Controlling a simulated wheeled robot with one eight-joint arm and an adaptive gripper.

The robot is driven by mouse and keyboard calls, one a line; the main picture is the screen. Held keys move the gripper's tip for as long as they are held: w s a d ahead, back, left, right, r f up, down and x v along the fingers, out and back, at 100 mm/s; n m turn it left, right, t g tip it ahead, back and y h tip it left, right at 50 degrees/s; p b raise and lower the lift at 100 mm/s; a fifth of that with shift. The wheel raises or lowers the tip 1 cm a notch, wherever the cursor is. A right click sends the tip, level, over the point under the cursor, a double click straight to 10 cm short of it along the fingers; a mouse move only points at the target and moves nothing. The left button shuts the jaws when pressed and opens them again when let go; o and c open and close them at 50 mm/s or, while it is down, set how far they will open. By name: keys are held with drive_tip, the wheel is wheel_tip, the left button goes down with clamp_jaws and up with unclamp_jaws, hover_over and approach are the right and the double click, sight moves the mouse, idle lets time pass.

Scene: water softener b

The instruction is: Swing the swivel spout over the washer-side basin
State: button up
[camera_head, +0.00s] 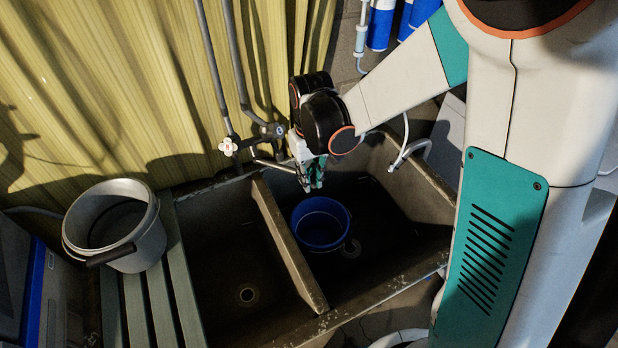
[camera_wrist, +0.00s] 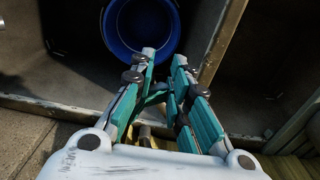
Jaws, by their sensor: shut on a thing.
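The swivel spout (camera_head: 272,164) is a thin metal pipe at the back of the double sink. It runs from the wall tap toward my gripper (camera_head: 314,184), its end hidden by the gripper. My gripper points down over the back of the right basin (camera_head: 400,225), right of the divider (camera_head: 288,245), and is shut on the spout. In the wrist view, my gripper's fingers (camera_wrist: 164,56) show a small gap between their tips. A brassy piece (camera_wrist: 145,136) shows behind them; the grip itself is mostly hidden. The left basin (camera_head: 235,270) is empty, with a drain hole.
A blue bucket (camera_head: 321,223) stands in the right basin; it also shows in the wrist view (camera_wrist: 140,25). A white hose (camera_head: 405,150) hooks over the right rim. A grey bucket (camera_head: 115,222) sits on slats at left. The tap has a white handle (camera_head: 229,147).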

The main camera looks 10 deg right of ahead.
drive_tip(key=shift+w+d, duration=0.1)
clamp_jaws()
drive_tip(key=shift+w+d, duration=0.5)
drive_tip(key=shift+w, duration=0.4)
drive_tip(key=o, duration=0.7)
unclamp_jaws()
drive_tip(key=shift+w+d, duration=0.1)
drive_tip(key=shift+o, duration=0.8)
drive_tip(key=shift+w, duration=0.1)
